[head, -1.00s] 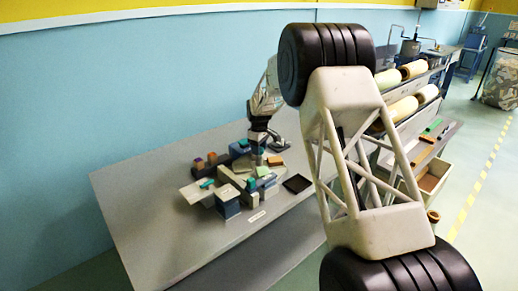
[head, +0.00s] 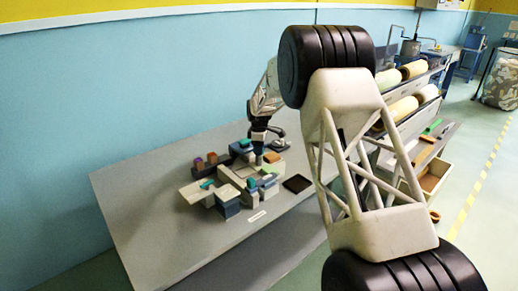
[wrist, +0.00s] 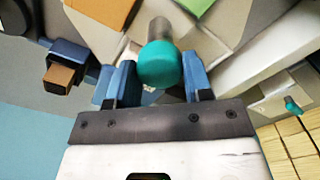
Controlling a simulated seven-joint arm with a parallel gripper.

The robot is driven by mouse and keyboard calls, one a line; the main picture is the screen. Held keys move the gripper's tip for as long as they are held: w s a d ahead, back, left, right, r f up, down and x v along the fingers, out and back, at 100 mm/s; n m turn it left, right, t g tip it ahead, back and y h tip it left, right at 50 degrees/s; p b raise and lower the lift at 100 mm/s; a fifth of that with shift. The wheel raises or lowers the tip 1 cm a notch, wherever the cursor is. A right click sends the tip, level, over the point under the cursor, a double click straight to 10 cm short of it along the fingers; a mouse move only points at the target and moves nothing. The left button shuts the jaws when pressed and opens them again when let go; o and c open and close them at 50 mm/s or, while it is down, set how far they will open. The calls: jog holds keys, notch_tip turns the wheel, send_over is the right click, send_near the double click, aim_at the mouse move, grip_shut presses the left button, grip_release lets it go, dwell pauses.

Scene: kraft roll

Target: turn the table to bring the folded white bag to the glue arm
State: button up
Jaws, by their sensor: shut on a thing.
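My gripper (wrist: 158,88) is shut on a teal knob (wrist: 158,65) on a short grey post, with a blue finger on each side. In the head view my gripper (head: 258,150) is small, low over the block-like station, and its fingers are hard to make out. A pale turning table (wrist: 135,42) lies beyond the knob, with an orange pad (wrist: 100,10) and a green pad (wrist: 195,6) on it. A dark blue arm with a brown tip (wrist: 60,77), perhaps the glue arm, is at left in the wrist view. I cannot make out the folded white bag for certain.
The station stands on a grey table (head: 150,210) with free room at its front and left. A dark flat tray (head: 297,184) lies to its right. A white box with a small teal knob (wrist: 292,105) and wooden slats (wrist: 290,145) are at right in the wrist view.

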dwell(0.3)
jog(key=o, duration=1.3)
jog(key=shift+r, duration=3.95)
